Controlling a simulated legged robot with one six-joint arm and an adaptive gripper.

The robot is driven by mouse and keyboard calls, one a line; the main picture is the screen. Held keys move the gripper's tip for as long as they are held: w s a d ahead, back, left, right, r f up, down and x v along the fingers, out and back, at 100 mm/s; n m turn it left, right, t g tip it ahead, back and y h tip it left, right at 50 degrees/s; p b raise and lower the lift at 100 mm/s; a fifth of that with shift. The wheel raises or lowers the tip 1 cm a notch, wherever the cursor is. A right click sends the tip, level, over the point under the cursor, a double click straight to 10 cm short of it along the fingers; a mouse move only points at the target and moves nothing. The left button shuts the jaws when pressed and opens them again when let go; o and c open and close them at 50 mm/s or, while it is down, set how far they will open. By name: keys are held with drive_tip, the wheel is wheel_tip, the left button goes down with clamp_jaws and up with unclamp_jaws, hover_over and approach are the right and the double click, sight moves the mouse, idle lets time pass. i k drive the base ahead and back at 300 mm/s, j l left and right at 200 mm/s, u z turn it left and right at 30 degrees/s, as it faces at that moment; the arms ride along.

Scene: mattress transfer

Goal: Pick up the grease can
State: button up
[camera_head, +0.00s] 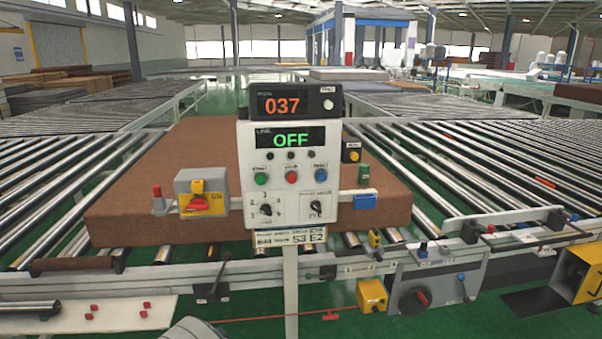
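I cannot make out a grease can for certain in the head view. Small items near the front rail include a yellow box (372,296) low on the rail and a small yellow piece (375,239) above it. Neither can be told as a can. My gripper is not in view. A rounded grey shape at the bottom edge may be part of my own body.
A control panel (291,222) on a post stands in front, reading 037 and OFF. Behind it a brown mattress block (190,150) lies on the roller conveyor (470,165). A rail with a grey switch box (437,282) crosses the front. Green floor shows below.

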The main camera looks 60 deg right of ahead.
sight(364, 168)
drive_tip(key=z, duration=2.3)
drive_tip(key=i+l, duration=0.25)
drive_tip(key=i, duration=0.2)
drive_tip(key=i+l+u, duration=0.1)
drive_tip(key=i+l, duration=0.15)
drive_tip(key=i, duration=0.15)
drive_tip(key=i+l+u, duration=0.1)
drive_tip(key=i, duration=0.65)
drive_tip(key=i+l+u, duration=0.1)
drive_tip(key=i, duration=0.6)
